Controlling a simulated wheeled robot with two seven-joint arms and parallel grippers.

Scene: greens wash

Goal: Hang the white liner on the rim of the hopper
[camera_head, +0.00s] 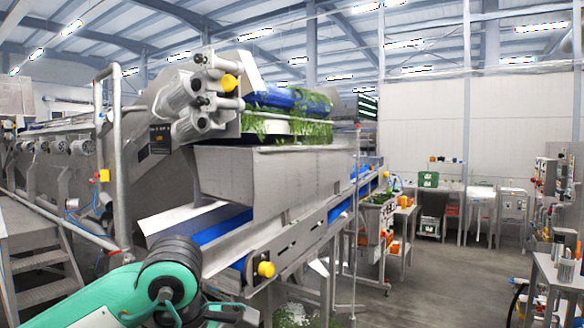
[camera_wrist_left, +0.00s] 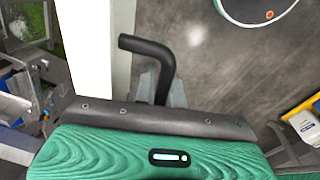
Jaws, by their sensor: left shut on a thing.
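The hopper (camera_head: 265,180) is a grey steel trough at the middle of the head view, above a blue conveyor belt (camera_head: 220,228). My left gripper (camera_wrist_left: 159,88) is shut on a black bent bar (camera_wrist_left: 152,50) in the left wrist view. The bar stands between its grey fingers, and its upper end bends left. A plain white strip (camera_wrist_left: 92,45) runs beside the gripper on the left; I cannot tell whether it is the white liner or whether it joins the bar. In the head view my left arm comes in at the bottom left, and its gripper is not visible. My right gripper is in neither view.
A blue roller with greens (camera_head: 290,100) sits above the hopper. A steel guard rail (camera_head: 120,165) and steps (camera_head: 40,260) stand left of it. A yellow knob (camera_head: 266,269) sticks out from the conveyor side. The floor (camera_head: 440,285) to the right is mostly clear.

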